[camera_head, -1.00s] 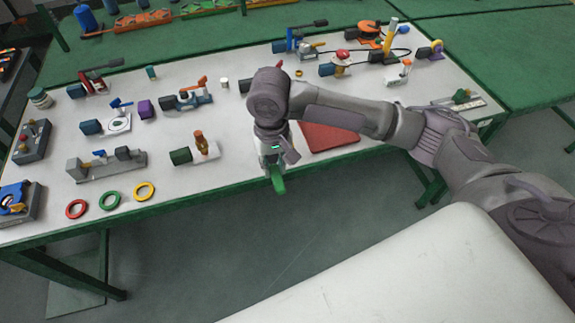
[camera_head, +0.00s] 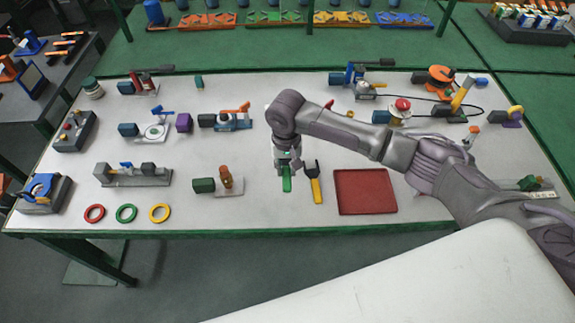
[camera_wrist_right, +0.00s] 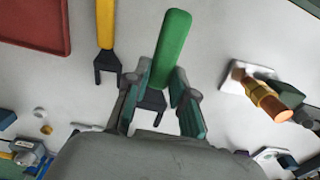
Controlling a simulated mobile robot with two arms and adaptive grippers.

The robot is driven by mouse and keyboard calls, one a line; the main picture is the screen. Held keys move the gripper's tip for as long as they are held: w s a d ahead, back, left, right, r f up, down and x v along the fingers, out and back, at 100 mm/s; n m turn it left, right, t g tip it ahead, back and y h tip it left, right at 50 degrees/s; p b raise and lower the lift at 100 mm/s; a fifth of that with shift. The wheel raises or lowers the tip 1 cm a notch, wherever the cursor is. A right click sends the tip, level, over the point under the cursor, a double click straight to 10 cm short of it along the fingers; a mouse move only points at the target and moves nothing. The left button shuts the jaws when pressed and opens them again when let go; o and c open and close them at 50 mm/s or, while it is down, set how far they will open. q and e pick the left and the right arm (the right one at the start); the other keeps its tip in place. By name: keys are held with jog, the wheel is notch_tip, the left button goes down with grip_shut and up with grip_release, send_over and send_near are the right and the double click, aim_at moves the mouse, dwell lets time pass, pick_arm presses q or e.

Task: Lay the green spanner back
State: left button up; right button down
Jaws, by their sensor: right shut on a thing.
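The green spanner (camera_head: 287,184) is in my right gripper (camera_head: 288,165), over the white tabletop near its front edge. In the right wrist view the green handle (camera_wrist_right: 170,45) sticks out between the two fingers of the gripper (camera_wrist_right: 160,98), and its dark forked end shows between them. I cannot tell whether the spanner touches the tabletop. A yellow spanner (camera_head: 315,186) lies just to the right of it in the head view, its dark jaw pointing to the back. My left gripper is not in view.
A red tray (camera_head: 365,191) lies right of the yellow spanner. A part with a green block and orange knob (camera_head: 226,181) stands to the left. Red, green and yellow rings (camera_head: 127,213) lie at the front left. Other fittings stand further back on the white table (camera_head: 270,212).

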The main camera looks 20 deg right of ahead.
jog(key=shift+p, duration=0.45)
jog(key=shift+d+r+p, duration=0.1)
jog(key=shift+r+p, duration=0.05)
jog(key=shift+p, duration=0.3)
notch_tip(320, 180, down, 6)
jog(key=b, duration=0.2)
jog(key=shift+w+r+b, duration=0.1)
jog(key=shift+r+b, duration=0.15)
jog(key=shift+b, duration=0.05)
jog(key=shift+f, duration=0.75)
jog(key=c, duration=0.9)
grip_release()
notch_tip(320, 180, up, 12)
